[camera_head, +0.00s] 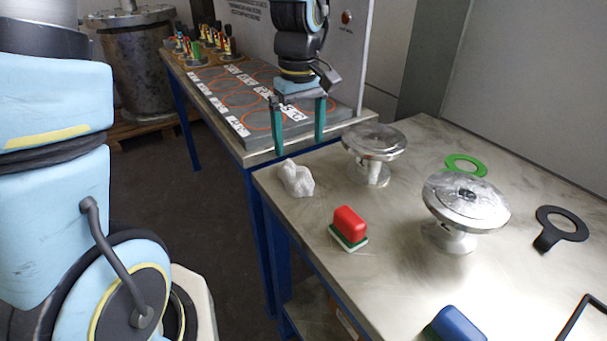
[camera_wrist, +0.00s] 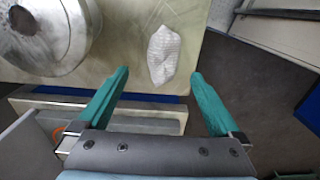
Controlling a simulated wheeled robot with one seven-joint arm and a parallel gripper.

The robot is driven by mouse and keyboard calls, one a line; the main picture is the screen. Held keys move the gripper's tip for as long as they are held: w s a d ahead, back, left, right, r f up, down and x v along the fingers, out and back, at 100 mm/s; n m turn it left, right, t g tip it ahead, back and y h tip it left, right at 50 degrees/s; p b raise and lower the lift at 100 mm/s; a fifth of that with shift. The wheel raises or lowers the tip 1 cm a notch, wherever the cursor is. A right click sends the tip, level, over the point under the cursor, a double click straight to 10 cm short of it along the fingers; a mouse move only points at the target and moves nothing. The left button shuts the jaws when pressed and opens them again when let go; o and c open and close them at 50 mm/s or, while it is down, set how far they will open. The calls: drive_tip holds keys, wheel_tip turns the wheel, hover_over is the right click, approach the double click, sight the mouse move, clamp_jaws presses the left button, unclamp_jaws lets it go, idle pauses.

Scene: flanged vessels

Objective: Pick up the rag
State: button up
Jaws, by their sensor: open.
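The rag (camera_head: 297,178) is a crumpled white cloth near the left corner of the metal table (camera_head: 400,240). My gripper (camera_head: 298,145) has two teal fingers and is open and empty. In the head view it hangs behind the rag, by the far edge of the table. In the wrist view the rag (camera_wrist: 162,56) lies past the fingertips, between their lines and nearer the right finger. My gripper (camera_wrist: 160,82) does not touch it there.
A flanged metal vessel (camera_head: 373,142) stands close right of the rag, with another (camera_head: 464,205) further right. A red-topped block (camera_head: 348,226) is in front. A blue object (camera_head: 455,325), green ring (camera_head: 466,165) and black ring (camera_head: 562,224) lie further off. A second table (camera_head: 225,115) adjoins behind.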

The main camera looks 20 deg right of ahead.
sight(296, 172)
wheel_tip(296, 172, down, 2)
drive_tip(key=shift+f, duration=0.1)
drive_tip(key=shift+w+a+f+p, duration=0.15)
drive_tip(key=shift+f+p, duration=0.25)
drive_tip(key=shift+f, duration=1.05)
drive_tip(key=shift+w+a+f+p, duration=0.15)
drive_tip(key=shift+f+p, duration=0.25)
drive_tip(key=shift+f, duration=1)
drive_tip(key=shift+s, duration=0.1)
drive_tip(key=c, duration=1.4)
